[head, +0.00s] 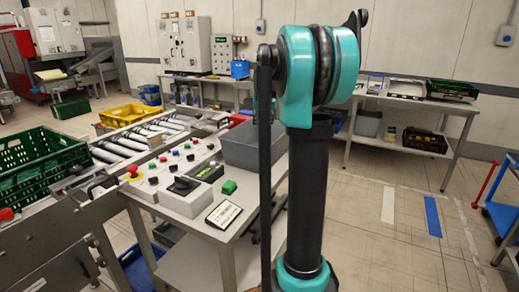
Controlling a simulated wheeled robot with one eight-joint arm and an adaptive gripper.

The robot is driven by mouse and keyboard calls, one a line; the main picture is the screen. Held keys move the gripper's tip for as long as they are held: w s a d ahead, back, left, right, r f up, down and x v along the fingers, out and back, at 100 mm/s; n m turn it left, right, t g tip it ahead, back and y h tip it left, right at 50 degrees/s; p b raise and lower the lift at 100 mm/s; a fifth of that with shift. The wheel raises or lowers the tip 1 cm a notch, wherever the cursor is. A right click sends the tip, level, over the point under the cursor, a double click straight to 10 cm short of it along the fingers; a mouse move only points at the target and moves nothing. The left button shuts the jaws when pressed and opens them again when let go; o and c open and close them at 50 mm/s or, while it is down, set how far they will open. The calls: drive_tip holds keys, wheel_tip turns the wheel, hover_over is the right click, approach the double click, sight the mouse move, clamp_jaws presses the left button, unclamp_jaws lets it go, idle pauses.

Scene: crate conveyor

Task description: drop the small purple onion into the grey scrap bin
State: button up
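A grey open bin (238,150) stands at the back right of the control table, partly hidden behind my arm. Its inside cannot be made out. A smaller grey container (368,123) sits on the lower shelf of the far bench; which of the two is the scrap bin is not marked. I cannot see a purple onion anywhere in this view. My teal and black arm rises through the middle of the picture and hides part of the scene. My gripper is out of view, so its state does not show.
A roller conveyor (139,142) runs beside the control table (171,202), with a green crate (37,155) at left and a yellow crate (129,116) farther back. A green crate (452,90) lies on the far bench (420,102). Open floor lies at right.

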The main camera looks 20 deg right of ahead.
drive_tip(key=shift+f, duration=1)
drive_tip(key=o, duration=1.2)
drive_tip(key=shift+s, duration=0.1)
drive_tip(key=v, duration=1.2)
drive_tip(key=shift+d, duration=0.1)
